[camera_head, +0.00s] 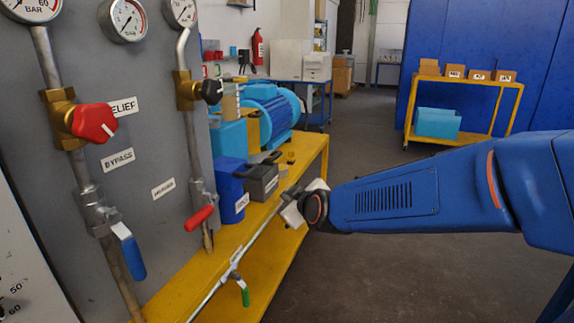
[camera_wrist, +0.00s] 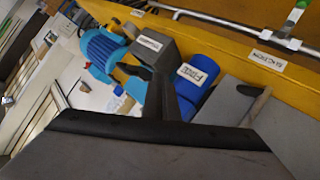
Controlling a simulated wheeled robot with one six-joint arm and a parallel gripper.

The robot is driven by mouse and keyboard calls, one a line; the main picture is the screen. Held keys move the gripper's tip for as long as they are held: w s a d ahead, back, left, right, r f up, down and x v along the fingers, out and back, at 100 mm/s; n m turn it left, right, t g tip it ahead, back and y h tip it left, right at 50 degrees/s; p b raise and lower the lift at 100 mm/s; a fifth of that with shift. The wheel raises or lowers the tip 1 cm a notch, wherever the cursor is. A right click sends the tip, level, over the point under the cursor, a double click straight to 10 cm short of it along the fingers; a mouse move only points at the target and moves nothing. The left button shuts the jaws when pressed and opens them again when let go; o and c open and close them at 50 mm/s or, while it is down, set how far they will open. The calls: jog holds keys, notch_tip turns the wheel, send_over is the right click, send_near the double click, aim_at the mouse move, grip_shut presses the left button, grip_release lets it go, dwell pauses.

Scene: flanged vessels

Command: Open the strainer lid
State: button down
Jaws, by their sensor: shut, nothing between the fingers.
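A grey box-shaped vessel (camera_head: 262,182) with a black handle on top stands on the yellow bench; its white label is too small to read surely, but it looks like the strainer. It also shows in the wrist view (camera_wrist: 152,50), just beyond my fingers. Its lid looks down, though the seam is not clear. A blue labelled vessel (camera_head: 232,198) with a black handle stands to its left, and shows in the wrist view (camera_wrist: 197,84). My gripper (camera_head: 287,193) is shut and empty, close to the right of the grey vessel; its dark fingers (camera_wrist: 150,76) partly cover the vessels.
A blue motor (camera_head: 268,112) stands behind on the yellow bench (camera_head: 190,277). A thin pipe with a green-handled valve (camera_head: 243,293) runs along the bench front. A grey panel (camera_head: 150,130) with gauges and coloured valve handles stands left. The floor to the right is open.

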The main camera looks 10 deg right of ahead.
jog(key=s+d+f+m+g, duration=0.1)
jog(key=s+d+m+g, duration=0.15)
jog(key=s, duration=0.45)
jog(key=s+d+f+m+g, duration=0.1)
jog(key=s+d+f+g, duration=0.1)
jog(key=s+d, duration=0.35)
jog(key=d+r+n+h, duration=0.2)
jog(key=d+n+h, duration=0.15)
jog(key=d, duration=0.45)
jog(key=w+d+r+n+t+y, duration=0.1)
jog(key=w+d+r+n+t, duration=0.15)
jog(key=w+n, duration=0.7)
jog(key=w+d+r+n+t+y, duration=0.1)
jog(key=w+r+n+t, duration=0.3)
jog(key=w, duration=1)
jog(key=w+a+f+n+y, duration=0.3)
jog(key=w+f+n+y, duration=0.35)
jog(key=n, duration=0.55)
notch_tip(320, 180, down, 5)
jog(key=n+g+y, duration=0.4)
jog(key=n+y, duration=0.6)
jog(key=n, duration=0.3)
jog(key=r+x, duration=0.2)
jog(key=x, duration=1.1)
jog(key=shift+s+r, duration=0.3)
jog(key=shift+r, duration=0.1)
